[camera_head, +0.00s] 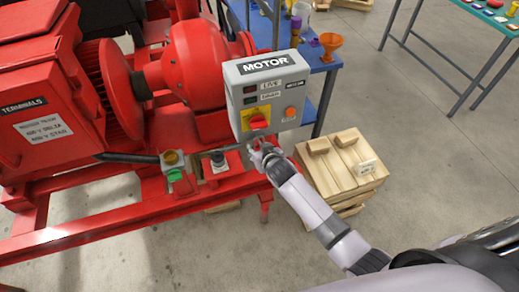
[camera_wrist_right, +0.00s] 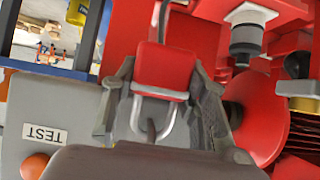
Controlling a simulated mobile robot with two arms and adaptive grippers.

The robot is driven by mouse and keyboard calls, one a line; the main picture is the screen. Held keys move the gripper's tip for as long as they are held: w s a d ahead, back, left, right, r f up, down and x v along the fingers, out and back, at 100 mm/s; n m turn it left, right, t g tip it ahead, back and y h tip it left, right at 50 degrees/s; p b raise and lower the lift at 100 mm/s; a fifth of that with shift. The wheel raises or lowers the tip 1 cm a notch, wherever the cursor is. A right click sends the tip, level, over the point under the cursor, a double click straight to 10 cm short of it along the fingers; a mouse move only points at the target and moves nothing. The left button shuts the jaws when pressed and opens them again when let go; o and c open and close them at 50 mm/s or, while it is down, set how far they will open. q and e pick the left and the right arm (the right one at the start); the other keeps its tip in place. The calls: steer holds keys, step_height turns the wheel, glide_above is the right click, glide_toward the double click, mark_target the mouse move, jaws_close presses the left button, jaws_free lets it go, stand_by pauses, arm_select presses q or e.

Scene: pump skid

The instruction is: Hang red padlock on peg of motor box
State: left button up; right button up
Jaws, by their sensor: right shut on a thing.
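The grey motor box (camera_head: 236,100) stands upright on the red skid, with a red knob on a yellow plate low on its face. My right gripper (camera_head: 258,152) is just below the box's lower edge. In the right wrist view, the fingers (camera_wrist_right: 163,103) are shut on the red padlock (camera_wrist_right: 165,68), whose silver shackle (camera_wrist_right: 168,125) points to the bottom of the picture. A thin dark piece shows inside the shackle; I cannot tell whether it is the peg. The box also fills the left of that view (camera_wrist_right: 65,105). The padlock is not clear in the head view. My left gripper is not in view.
A red pump and motor (camera_head: 200,65) fill the left, with valves (camera_head: 174,170) on the skid's front rail. A wooden crate (camera_head: 345,170) stands right of the gripper. A blue table (camera_head: 325,62) is behind.

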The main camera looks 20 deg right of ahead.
stand_by(0.4)
steer(key=o, duration=1.3)
steer(key=shift+o, duration=0.2)
steer(key=v, duration=1.2)
steer(key=s+d+f+g, duration=0.1)
steer(key=s+f+g, duration=0.1)
steer(key=s+f, duration=0.5)
steer(key=s+d+f+n+g, duration=0.1)
steer(key=s+f, duration=0.2)
steer(key=f, duration=0.9)
steer(key=s+d+f+g, duration=0.15)
steer(key=s+f, duration=0.25)
steer(key=f, duration=0.5)
steer(key=s+f+g, duration=0.1)
steer(key=s+f, duration=0.4)
steer(key=s, duration=0.4)
steer(key=s+d+f+g, duration=0.1)
steer(key=s+f, duration=0.3)
steer(key=s, duration=0.5)
steer(key=s+d+f+n+g, duration=0.1)
steer(key=s+f+g, duration=0.2)
steer(key=s, duration=0.7)
step_height(320, 180, down, 3)
steer(key=shift+d+r, duration=0.2)
steer(key=shift+d, duration=0.05)
steer(key=shift+s+g, duration=0.15)
steer(key=shift+g, duration=0.1)
